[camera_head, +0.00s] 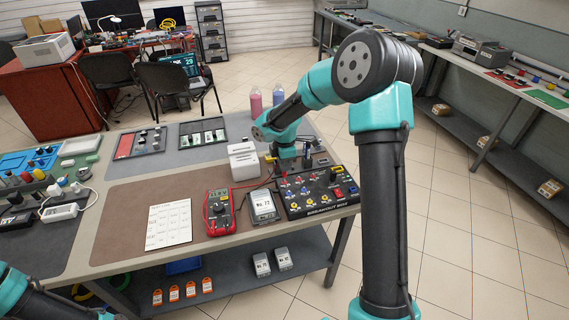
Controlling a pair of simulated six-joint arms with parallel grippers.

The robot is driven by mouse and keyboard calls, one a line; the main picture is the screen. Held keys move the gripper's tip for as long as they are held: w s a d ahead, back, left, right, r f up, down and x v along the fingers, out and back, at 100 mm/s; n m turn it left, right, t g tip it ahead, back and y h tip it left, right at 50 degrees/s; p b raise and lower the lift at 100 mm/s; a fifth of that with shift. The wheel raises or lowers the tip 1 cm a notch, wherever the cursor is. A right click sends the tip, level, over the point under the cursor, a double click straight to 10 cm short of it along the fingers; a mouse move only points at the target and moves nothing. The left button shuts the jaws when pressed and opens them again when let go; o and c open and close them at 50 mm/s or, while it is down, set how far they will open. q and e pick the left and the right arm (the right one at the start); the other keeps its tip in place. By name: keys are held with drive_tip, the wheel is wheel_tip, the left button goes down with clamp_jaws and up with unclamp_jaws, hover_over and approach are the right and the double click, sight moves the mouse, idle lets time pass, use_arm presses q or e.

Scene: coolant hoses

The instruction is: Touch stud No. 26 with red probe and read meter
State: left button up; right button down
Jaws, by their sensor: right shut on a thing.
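The red multimeter (219,212) lies on the brown mat at the front of the bench, its display lit but too small to read surely. The black breakout box (318,191) is to its right, with several coloured studs and a red switch; I cannot read the stud numbers. My right gripper (304,160) is low over the back left of the box, shut on the red probe, which is mostly hidden by the wrist. A red lead (250,184) runs from the meter towards it. I cannot tell whether the tip touches a stud. My left gripper is out of view.
A grey device (263,206) sits between meter and box. A white chart sheet (169,224) lies left of the meter. White boxes (243,162) stand behind, with pink and blue bottles (256,102) at the back edge. The mat's front left is clear.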

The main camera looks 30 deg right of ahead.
idle(0.6)
drive_tip(key=shift+r, duration=3.45)
